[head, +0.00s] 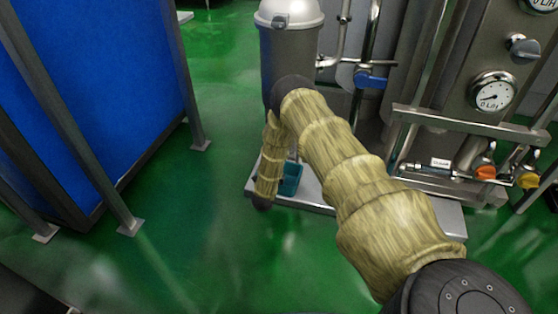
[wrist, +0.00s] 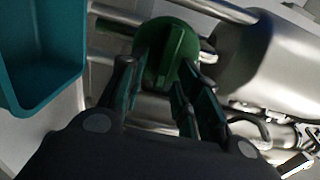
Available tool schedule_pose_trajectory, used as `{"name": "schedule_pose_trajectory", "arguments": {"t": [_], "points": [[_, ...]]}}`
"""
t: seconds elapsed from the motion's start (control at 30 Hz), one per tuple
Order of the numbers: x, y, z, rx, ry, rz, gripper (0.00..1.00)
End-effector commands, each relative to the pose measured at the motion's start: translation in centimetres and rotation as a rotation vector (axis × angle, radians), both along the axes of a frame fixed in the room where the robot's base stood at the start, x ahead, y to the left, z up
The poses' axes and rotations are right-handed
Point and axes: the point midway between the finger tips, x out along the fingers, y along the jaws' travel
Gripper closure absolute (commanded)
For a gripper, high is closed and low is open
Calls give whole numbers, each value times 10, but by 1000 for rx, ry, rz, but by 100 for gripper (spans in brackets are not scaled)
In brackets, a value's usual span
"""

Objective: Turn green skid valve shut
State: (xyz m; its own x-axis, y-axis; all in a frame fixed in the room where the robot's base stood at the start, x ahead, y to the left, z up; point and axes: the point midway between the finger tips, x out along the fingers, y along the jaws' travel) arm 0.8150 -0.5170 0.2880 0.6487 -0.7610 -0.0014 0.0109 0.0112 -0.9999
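In the wrist view, the green valve (wrist: 166,55) is a round knob with a raised straight grip bar across its face, on the steel pipework. My gripper (wrist: 158,86) is open, its dark fingers spread and pointing at the green valve. The knob lies just beyond the fingertips, roughly between them; I cannot tell whether any finger touches it. Nothing is held. In the head view, my sleeved arm reaches down beside the skid and hides the green valve; my gripper does not show there.
A teal bin (wrist: 38,55) is close on the left in the wrist view; it shows in the head view (head: 291,180) behind my arm. The steel skid (head: 434,211) carries a blue-handled valve (head: 371,80), an orange knob (head: 485,172) and a yellow knob (head: 528,180). Green floor is clear left of it.

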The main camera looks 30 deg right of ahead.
Motion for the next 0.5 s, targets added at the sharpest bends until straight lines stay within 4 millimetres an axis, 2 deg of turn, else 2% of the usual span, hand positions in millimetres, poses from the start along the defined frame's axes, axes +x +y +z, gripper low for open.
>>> {"name": "schedule_pose_trajectory", "arguments": {"t": [0.27,0.5], "points": [[0,2,0,0,0,1,67],[-16,20,0,1,2,2,67]]}}
